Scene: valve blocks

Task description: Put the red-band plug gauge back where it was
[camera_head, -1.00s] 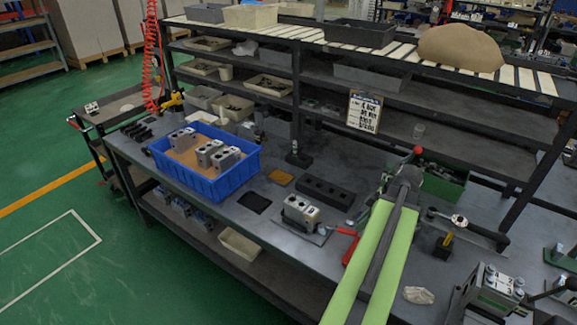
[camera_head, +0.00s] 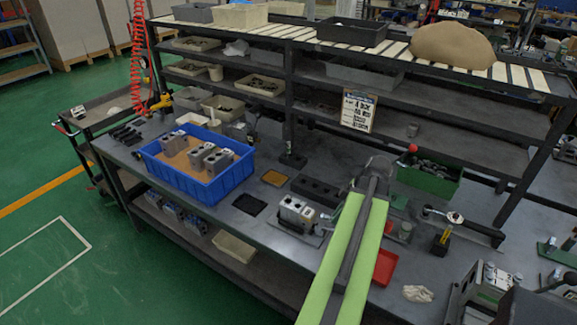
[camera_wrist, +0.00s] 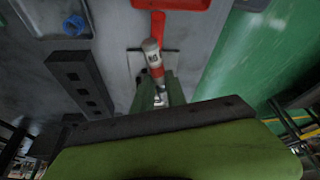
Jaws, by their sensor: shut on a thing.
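In the wrist view the plug gauge (camera_wrist: 153,58) shows as a grey cylinder with a pale lettered label and a reddish band. It projects from behind the dark bar of my wrist. In the head view my gripper is at the end of my green arm, over the bench, and I cannot make out the gauge there. A red tray (camera_head: 386,266) lies right of my arm; red also shows at the top of the wrist view (camera_wrist: 178,4).
A black block with holes (camera_head: 316,188) lies left of my gripper, near a grey valve block (camera_head: 296,211). A blue crate (camera_head: 205,188) of valve blocks stands farther left. A green bin (camera_head: 430,180) and the shelf rack are behind. A crumpled white cloth (camera_head: 418,293) lies front right.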

